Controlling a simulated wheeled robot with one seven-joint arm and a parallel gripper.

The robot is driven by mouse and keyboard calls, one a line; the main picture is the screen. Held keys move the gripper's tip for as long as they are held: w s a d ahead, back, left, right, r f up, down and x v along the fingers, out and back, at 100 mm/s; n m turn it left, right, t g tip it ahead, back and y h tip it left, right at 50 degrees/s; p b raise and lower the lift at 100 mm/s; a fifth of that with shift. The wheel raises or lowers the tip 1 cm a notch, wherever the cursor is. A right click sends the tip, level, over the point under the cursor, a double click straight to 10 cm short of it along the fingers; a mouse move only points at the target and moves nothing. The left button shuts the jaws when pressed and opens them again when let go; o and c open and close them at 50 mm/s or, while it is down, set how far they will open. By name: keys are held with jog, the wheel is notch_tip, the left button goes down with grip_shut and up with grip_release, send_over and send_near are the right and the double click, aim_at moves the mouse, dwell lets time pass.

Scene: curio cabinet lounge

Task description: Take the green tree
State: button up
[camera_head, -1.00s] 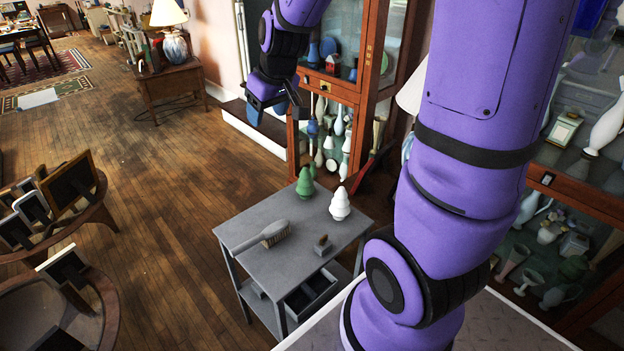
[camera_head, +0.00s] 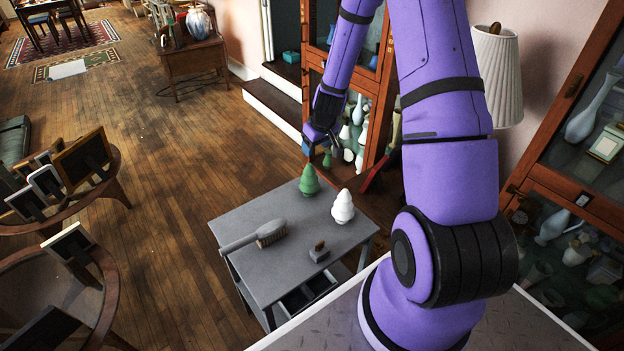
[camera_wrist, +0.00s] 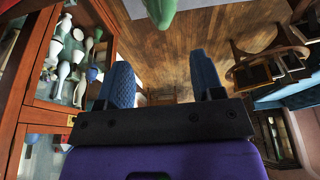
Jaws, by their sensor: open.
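The green tree (camera_head: 309,182) stands upright on the far edge of the small grey table, left of a white tree (camera_head: 343,207). My gripper (camera_head: 319,142) is above and slightly beyond the green tree, apart from it. In the wrist view my gripper (camera_wrist: 162,82) shows two spread fingers with nothing between them. A green tip, probably the tree's (camera_wrist: 161,9), shows at the top edge of that view, beyond the fingers; the rest of it is out of frame.
The grey table (camera_head: 262,214) also holds a brush (camera_head: 254,236) and a small grey block-like item (camera_head: 319,252). A glass cabinet (camera_head: 376,118) with vases stands close behind my gripper. Framed pictures sit on round tables at left. The wooden floor between is clear.

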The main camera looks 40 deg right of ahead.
aim_at(309, 164)
jog(key=shift+x, duration=5.25)
jog(key=shift+a, duration=0.15)
jog(key=shift+c, duration=0.4)
grip_shut()
